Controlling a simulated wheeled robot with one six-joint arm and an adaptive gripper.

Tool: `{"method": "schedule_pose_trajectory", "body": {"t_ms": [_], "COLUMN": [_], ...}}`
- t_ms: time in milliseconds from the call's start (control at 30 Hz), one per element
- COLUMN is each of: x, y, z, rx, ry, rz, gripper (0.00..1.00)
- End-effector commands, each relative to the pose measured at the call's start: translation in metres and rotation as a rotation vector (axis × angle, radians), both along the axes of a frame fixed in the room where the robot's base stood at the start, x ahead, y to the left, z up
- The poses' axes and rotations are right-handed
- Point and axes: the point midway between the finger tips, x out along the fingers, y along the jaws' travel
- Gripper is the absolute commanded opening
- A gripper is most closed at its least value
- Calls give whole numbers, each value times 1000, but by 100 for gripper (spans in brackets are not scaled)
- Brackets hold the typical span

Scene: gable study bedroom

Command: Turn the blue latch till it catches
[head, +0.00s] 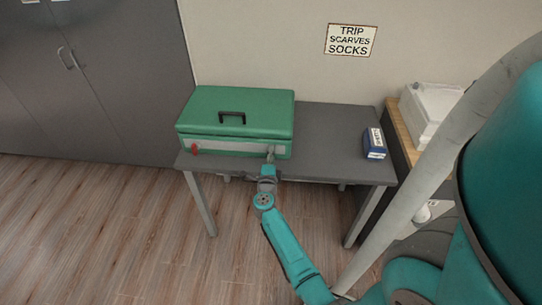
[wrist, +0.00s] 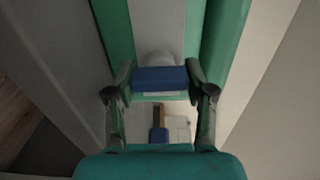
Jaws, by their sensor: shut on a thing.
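A green case (head: 235,108) with a dark handle lies closed on a grey table, a pale band along its front. It also shows in the wrist view (wrist: 118,28). My gripper (head: 270,156) is at the right end of the case's front. In the wrist view my gripper (wrist: 160,88) has its two fingers on either side of the blue latch (wrist: 160,78), shut on it. The latch lies crosswise to the pale band, in front of a round pale mount. In the head view my gripper hides the latch. Whether it has caught cannot be told.
A red latch (head: 194,148) is at the left end of the case's front. A small blue and white box (head: 374,143) stands on the grey table (head: 335,125) at right. Beyond it, a wooden-topped stand holds a white tray (head: 428,108). A wall sign (head: 351,40) hangs above.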

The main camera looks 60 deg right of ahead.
Motion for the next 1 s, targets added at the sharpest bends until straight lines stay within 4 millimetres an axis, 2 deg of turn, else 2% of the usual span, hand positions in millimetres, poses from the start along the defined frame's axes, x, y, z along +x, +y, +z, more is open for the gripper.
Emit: {"method": "schedule_pose_trajectory", "body": {"t_ms": [400,433,500,533,867,1000], "x": [-1,-1,-1,0,-1,-5], "y": [0,0,0,0,2,13], "z": [-1,-1,-1,-1,-1,-1], "rx": [6,6,5,5,4,5], "ry": [-7,-7,-7,-7,-6,-6], "rz": [-1,-1,-1,-1,0,2], "gripper": [19,58,76,79,79,79]}}
